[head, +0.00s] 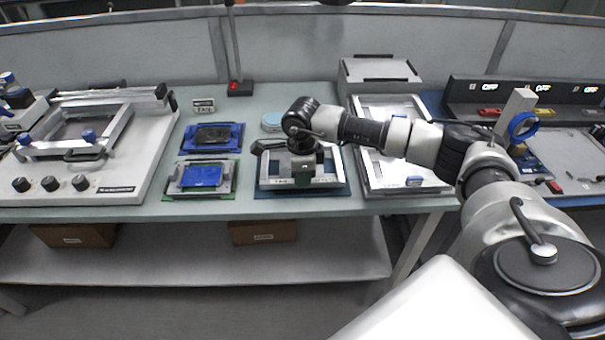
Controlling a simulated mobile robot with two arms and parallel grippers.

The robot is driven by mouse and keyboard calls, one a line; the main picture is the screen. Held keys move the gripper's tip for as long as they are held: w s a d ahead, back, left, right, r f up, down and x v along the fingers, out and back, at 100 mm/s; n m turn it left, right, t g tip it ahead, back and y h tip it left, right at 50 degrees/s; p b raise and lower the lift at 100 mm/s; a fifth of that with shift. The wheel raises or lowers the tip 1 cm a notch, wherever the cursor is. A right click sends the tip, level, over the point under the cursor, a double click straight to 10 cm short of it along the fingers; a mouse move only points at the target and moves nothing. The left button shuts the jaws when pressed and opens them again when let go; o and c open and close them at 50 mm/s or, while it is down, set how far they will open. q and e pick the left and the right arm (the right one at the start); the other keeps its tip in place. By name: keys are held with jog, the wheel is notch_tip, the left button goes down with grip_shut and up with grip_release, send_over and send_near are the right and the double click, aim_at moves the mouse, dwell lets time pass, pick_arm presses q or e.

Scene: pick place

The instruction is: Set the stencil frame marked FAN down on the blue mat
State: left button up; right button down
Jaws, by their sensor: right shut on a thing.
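The stencil frame (332,184) is a light metal rectangle with small dark lettering along its front edge, too small to read surely. It lies flat over the blue mat (345,192), whose dark blue edge shows along the front and right of the frame. I cannot tell whether the frame touches the mat or is slightly above it. My right gripper (304,178) points down at the middle of the frame's front bar and is shut on it. The gripper hides part of the frame's opening. My left gripper is not in view.
Left of the mat lie a blue board in a grey holder (202,177) and a blue tray with a dark piece (212,138). A printer with knobs (85,180) fills the left. Right of the mat is a large metal frame (400,186), with a grey box (380,74) behind.

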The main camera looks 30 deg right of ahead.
dwell(0.4)
jog(key=c, duration=1)
grip_release()
jog(key=shift+f, duration=0.1)
jog(key=shift+c, duration=0.3)
jog(key=shift+c, duration=1.4)
jog(key=shift+r+p, duration=2.25)
jog(key=shift+r, duration=1.35)
jog(key=shift+f, duration=0.1)
